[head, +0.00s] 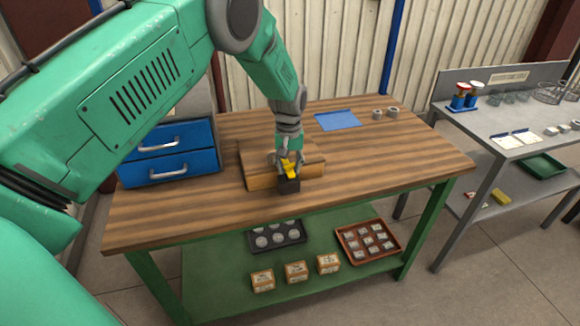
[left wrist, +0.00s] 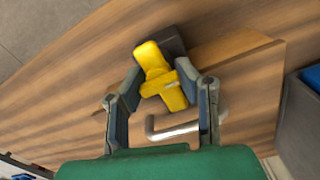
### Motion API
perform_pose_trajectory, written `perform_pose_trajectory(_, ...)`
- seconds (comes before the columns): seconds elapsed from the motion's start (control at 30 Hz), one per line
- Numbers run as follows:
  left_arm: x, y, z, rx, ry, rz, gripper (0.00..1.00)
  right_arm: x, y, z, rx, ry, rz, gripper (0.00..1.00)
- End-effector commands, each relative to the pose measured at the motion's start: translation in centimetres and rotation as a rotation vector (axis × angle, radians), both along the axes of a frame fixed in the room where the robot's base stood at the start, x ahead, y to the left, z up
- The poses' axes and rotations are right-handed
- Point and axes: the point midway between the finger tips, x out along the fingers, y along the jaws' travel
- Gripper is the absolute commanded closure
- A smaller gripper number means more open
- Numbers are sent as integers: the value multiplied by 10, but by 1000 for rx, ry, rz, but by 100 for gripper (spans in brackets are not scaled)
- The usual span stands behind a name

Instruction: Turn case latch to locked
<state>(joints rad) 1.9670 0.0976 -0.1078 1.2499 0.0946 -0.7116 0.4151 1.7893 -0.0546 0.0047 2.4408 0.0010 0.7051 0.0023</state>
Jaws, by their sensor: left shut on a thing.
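The wooden case (head: 312,168) lies on the workbench, with a black block (head: 289,186) at its front side. The yellow latch (head: 288,167) sits at that block. In the left wrist view, the yellow latch (left wrist: 160,75) has a crossed shape, with the black block (left wrist: 172,41) behind its far end. My left gripper (head: 284,160) comes down from above and is shut on the latch, with one finger on each side of it in the left wrist view (left wrist: 160,72). The fingers partly hide the latch in the head view. My right gripper is not in view.
A metal handle (left wrist: 172,131) shows near the fingers. A blue drawer unit (head: 170,152) stands left of the case. A blue sheet (head: 338,120) and two grey rings (head: 385,113) lie behind, to the right. The bench's right part is clear.

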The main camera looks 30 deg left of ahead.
Motion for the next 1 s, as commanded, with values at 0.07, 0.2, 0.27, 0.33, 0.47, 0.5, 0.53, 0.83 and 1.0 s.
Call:
perform_pose_trajectory(0.07,-3,0,-2,-1,9,2,100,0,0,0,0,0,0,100)
perform_pose_trajectory(0.2,-3,0,-3,-1,10,2,100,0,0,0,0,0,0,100)
perform_pose_trajectory(0.27,-4,0,-3,-2,11,1,100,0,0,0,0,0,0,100)
perform_pose_trajectory(0.33,-3,0,-3,-2,11,1,58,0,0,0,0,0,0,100)
perform_pose_trajectory(0.47,-2,0,-2,-2,7,0,58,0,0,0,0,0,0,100)
perform_pose_trajectory(0.5,-2,0,-2,-1,7,0,58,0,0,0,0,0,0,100)
perform_pose_trajectory(0.53,-2,0,-2,-1,7,0,58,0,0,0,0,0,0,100)
perform_pose_trajectory(0.83,0,0,24,-1,1,0,58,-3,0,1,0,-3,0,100)
perform_pose_trajectory(1.0,0,0,61,-2,1,0,58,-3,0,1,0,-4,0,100)
